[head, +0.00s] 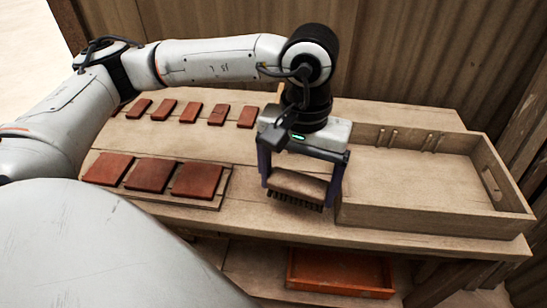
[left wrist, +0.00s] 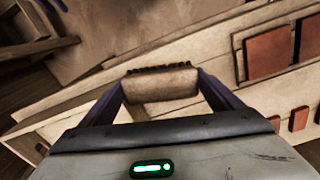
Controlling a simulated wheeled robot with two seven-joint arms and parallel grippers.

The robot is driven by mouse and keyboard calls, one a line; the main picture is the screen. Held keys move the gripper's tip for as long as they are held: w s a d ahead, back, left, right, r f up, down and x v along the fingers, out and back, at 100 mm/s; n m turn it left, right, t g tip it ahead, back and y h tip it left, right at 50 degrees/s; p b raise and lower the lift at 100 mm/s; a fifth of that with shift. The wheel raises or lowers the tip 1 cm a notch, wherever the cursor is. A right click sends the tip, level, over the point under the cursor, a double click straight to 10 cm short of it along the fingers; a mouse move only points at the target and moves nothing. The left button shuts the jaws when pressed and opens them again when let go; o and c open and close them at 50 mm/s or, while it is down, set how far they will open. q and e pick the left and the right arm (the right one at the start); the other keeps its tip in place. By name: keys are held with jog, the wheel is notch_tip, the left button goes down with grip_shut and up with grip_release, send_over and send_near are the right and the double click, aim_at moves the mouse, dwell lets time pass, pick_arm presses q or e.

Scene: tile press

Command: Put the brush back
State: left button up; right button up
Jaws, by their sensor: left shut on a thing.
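The brush (head: 298,185) has a light wooden back and dark bristles pointing down. My left gripper (head: 300,180) is shut on the brush, with a finger on each short end. It holds the brush over the front part of the bench, just left of the wooden tray. The left wrist view also shows the brush (left wrist: 161,84) between the two dark fingers, with its bristles on the far side. I cannot tell how high the bristles are above the bench. My right gripper is not in view.
The wooden tray (head: 520,207) on the right looks empty, with pegs on its back wall. Three large red tiles (head: 149,175) lie on a board at the left, with several smaller tiles (head: 190,112) behind. An orange tray (head: 340,272) sits below the bench (head: 440,240).

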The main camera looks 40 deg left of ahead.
aim_at(286, 172)
pick_arm(q)
jog(key=w+a+r+n+b, duration=0.1)
jog(key=w+a+n+b, duration=0.3)
jog(key=n, duration=1.2)
jog(key=f, duration=0.3)
jog(key=a+f, duration=0.1)
jog(key=shift+s+a+f, duration=0.1)
jog(key=shift+s+f, duration=0.2)
jog(key=shift+f, duration=2.15)
jog(key=o, duration=1.1)
jog(key=shift+r, duration=0.3)
notch_tip(286, 172, up, 12)
jog(key=shift+f+p, duration=0.15)
jog(key=shift+p, duration=0.15)
